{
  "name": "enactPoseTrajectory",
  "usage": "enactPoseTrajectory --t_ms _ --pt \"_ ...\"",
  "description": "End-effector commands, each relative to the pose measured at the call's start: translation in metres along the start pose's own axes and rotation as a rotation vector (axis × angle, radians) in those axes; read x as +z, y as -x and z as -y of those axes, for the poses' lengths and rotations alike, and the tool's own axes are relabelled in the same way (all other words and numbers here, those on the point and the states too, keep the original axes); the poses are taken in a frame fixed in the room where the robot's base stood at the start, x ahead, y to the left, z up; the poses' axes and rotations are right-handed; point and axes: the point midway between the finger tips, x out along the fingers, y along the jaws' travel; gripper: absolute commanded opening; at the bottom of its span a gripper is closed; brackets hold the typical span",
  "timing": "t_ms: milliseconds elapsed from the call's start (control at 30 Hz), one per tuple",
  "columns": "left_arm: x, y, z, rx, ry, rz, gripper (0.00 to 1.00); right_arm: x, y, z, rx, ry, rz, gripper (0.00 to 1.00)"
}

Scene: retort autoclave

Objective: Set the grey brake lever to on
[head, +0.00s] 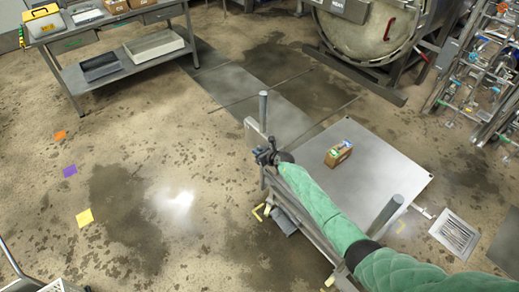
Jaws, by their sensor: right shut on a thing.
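My right gripper (264,156) is dark and small in the head view, at the left edge of a flat-topped metal cart (385,165). My right arm, in a green sleeve, reaches it from the lower right, across the cart's near side. The gripper is shut at this edge, just below a grey upright post (263,106). The grey brake lever does not show clearly; the jaws cover what they hold, and its on or off position cannot be read. My left gripper is not in view.
A small brown box (338,154) with colourful contents stands on the cart top. A second grey post (388,212) rises beside my forearm. A round autoclave door (366,32) is behind, pipework (480,75) at right, a workbench (110,30) at upper left. The floor at left is mostly open.

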Motion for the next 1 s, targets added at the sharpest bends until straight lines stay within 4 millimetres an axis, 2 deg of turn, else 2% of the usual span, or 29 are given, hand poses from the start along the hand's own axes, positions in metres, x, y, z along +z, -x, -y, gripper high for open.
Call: enactPoseTrajectory --t_ms 67,433,467,567,1000 --pt "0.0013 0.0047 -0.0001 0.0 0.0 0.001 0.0 0.0015 0.0005 0.001 -0.002 -0.001 -0.011 0.0" --pt "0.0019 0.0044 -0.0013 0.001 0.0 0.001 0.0 -0.0004 -0.0004 0.0009 -0.002 0.0 -0.017 0.0" --pt "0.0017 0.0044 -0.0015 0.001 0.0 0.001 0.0 -0.0005 -0.0004 0.0009 -0.001 0.0 -0.017 0.18" --pt "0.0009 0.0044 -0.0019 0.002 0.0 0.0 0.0 -0.0004 -0.0005 0.0009 -0.002 0.0 -0.017 0.36" --pt "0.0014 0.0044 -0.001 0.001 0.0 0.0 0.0 0.0006 -0.0004 0.0017 -0.003 0.0 -0.016 0.36"
